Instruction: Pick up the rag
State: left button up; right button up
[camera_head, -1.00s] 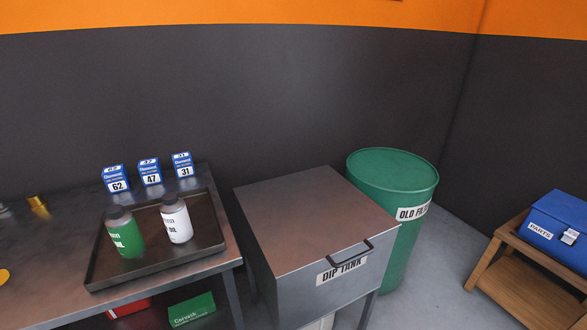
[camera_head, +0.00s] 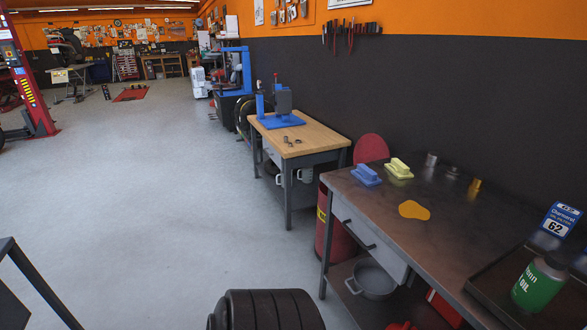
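A flat yellow-orange patch (camera_head: 414,210) lies on the dark metal workbench (camera_head: 450,235) at the right. It may be the rag, but its outline is smooth and I cannot tell its material. A blue block-like item (camera_head: 366,175) and a pale yellow one (camera_head: 398,168) sit behind it, near the bench's far end. Neither of my grippers shows in this view.
A green bottle (camera_head: 539,282) stands on a dark tray (camera_head: 487,290) at the bench's near right. A wood-topped table (camera_head: 320,132) stands beyond the bench. A ribbed black object (camera_head: 266,310) is at the bottom. Grey floor (camera_head: 170,210) is open to the left.

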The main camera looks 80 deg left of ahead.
aim_at(364, 174)
jog(key=j+u, duration=0.15)
jog(key=u, duration=1.7)
